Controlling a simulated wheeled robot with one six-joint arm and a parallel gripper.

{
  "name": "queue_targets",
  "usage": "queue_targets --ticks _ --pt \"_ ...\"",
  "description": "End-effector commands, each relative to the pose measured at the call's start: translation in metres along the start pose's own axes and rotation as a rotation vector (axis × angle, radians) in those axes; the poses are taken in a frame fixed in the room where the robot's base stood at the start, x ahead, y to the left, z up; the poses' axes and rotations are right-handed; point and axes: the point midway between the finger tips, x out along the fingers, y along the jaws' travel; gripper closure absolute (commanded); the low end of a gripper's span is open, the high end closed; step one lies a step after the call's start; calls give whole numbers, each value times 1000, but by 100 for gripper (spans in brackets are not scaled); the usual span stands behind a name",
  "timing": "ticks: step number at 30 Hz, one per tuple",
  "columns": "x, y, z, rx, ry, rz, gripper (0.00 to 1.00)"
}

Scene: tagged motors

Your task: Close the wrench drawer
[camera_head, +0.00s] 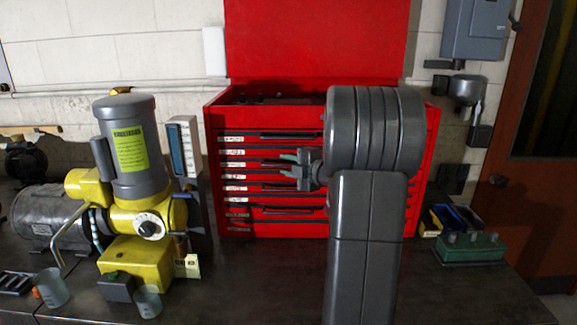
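A red tool chest (238,120) stands against the wall with its lid raised. Its front has several stacked drawers with dark handles and small white labels at the left. The labels are too small to read, so I cannot tell which is the wrench drawer. A lower drawer (262,222) may stand out slightly from the front; this is not clear. My gripper (284,165) is in front of the middle drawers, pointing left, its two fingers apart with nothing seen between them. I cannot tell whether it touches the chest. My grey arm hides the right part of the drawers.
A yellow and grey motor pump (135,190) stands left of the chest, with a grey motor (45,220) and small cups (148,302) near it. A green block (470,249) and small bins (455,218) sit at right. The dark bench (255,285) is clear in front of the chest.

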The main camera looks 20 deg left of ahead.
Motion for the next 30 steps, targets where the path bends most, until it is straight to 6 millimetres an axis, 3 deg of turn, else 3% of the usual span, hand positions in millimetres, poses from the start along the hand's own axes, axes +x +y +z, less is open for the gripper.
queue_targets --ticks 5,18,24,30 --pt "-21 0 1 -1 -5 2 69" --pt "-112 -1 1 0 -7 0 69" --pt "-132 -1 1 1 -4 0 69" --pt "-138 -1 0 1 -3 -2 69"
